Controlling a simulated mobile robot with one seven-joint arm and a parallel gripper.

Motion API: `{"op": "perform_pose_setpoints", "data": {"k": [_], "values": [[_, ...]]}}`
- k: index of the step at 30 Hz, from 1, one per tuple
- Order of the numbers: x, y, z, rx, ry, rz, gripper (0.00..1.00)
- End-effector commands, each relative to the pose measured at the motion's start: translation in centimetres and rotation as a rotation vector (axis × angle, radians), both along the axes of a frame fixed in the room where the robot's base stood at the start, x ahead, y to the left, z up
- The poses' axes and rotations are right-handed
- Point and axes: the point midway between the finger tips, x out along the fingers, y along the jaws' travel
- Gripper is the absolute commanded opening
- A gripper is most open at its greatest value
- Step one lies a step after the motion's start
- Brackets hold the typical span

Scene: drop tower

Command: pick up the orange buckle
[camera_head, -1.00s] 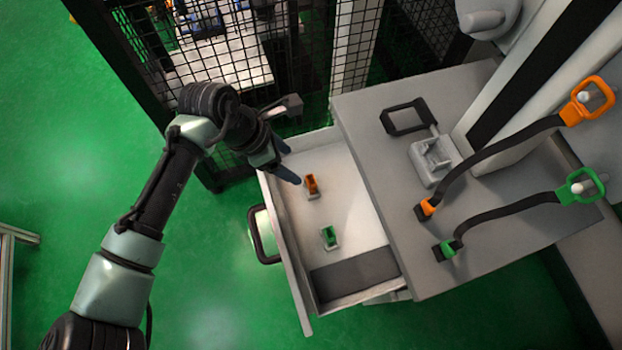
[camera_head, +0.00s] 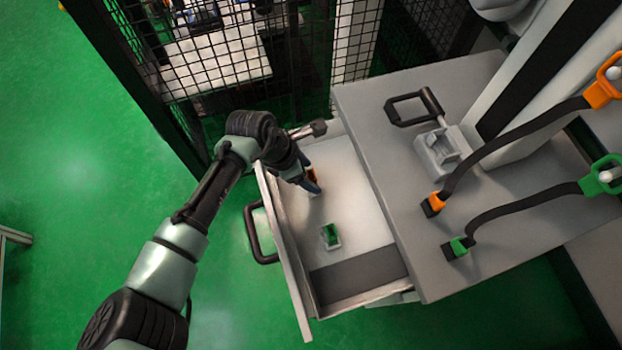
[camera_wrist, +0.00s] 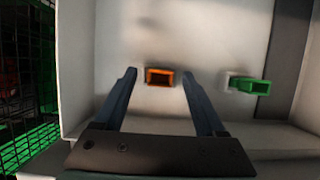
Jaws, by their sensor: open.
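The orange buckle (camera_wrist: 160,77) stands on the white drawer floor, in the wrist view between and just beyond the tips of my gripper (camera_wrist: 160,74). In the head view the orange buckle (camera_head: 312,174) is partly hidden behind my gripper (camera_head: 316,187). My gripper is open, with one dark finger to each side of the buckle in the wrist view and nothing held. I cannot tell how far the fingertips are above the drawer floor.
A green buckle (camera_head: 330,235) stands in the same open drawer (camera_head: 360,212). The cabinet top (camera_head: 400,155) holds a grey block (camera_head: 438,152) and two black straps with orange and green ends. A black mesh fence (camera_head: 235,85) stands behind my arm.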

Motion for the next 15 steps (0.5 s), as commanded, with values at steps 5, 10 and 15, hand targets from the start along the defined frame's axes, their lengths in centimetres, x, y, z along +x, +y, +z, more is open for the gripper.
{"op": "perform_pose_setpoints", "data": {"k": [5, 10, 15], "values": [[0.00, -0.02, 0.01, 0.000, 0.000, 0.000, 0.72], [-0.01, -0.02, 0.02, 0.000, 0.000, 0.000, 0.46], [-0.02, -0.02, 0.03, 0.000, 0.000, 0.000, 0.15]]}}
